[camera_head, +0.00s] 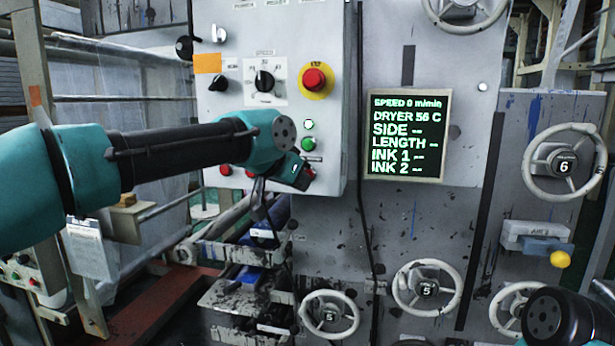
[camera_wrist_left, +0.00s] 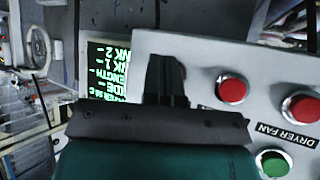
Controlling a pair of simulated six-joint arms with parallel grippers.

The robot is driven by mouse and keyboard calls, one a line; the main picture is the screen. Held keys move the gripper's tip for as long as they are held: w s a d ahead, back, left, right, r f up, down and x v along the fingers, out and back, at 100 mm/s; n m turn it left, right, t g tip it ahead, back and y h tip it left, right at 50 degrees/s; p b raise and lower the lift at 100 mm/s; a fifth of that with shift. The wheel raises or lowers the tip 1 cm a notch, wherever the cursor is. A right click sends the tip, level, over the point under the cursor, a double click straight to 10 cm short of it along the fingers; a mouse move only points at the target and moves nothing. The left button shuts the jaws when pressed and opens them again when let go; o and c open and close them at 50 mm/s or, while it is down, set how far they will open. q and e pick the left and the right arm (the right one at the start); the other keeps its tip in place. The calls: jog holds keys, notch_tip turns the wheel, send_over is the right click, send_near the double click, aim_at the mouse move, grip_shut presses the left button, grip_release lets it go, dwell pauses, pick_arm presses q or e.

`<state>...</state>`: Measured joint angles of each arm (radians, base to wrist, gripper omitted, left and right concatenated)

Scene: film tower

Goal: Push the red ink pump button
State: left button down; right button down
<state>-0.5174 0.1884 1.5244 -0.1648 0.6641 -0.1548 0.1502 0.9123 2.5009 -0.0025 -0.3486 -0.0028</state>
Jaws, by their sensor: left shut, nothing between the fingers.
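The white control panel (camera_head: 330,180) holds several red and green buttons. In the left wrist view, one red button (camera_wrist_left: 232,90) is just right of my left gripper (camera_wrist_left: 166,82), and another red button (camera_wrist_left: 300,107) is further right by a "DRYER FAN" label. The label near the first button is mostly hidden, so I cannot read which is the ink pump button. My left gripper also shows in the head view (camera_head: 302,178), in front of the panel's lower right part. It is shut and empty. I cannot tell whether it touches the panel. My arm hides part of the panel.
A large red button on a yellow base (camera_head: 313,79) and a green button (camera_head: 308,124) are above the gripper. A display (camera_head: 407,136) is to the right. Handwheels (camera_head: 328,314) and cables are below. My right arm shows at the lower right.

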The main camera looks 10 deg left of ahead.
pick_arm(q)
jog(key=shift+w, duration=0.15)
dwell(0.7)
jog(key=shift+w, duration=0.3)
jog(key=shift+w, duration=0.45)
dwell(0.8)
jog(key=shift+s, duration=0.9)
jog(key=shift+s, duration=0.1)
jog(key=s, duration=0.4)
jog(key=shift+s+a, duration=0.25)
jog(key=shift+s, duration=0.15)
dwell(1.9)
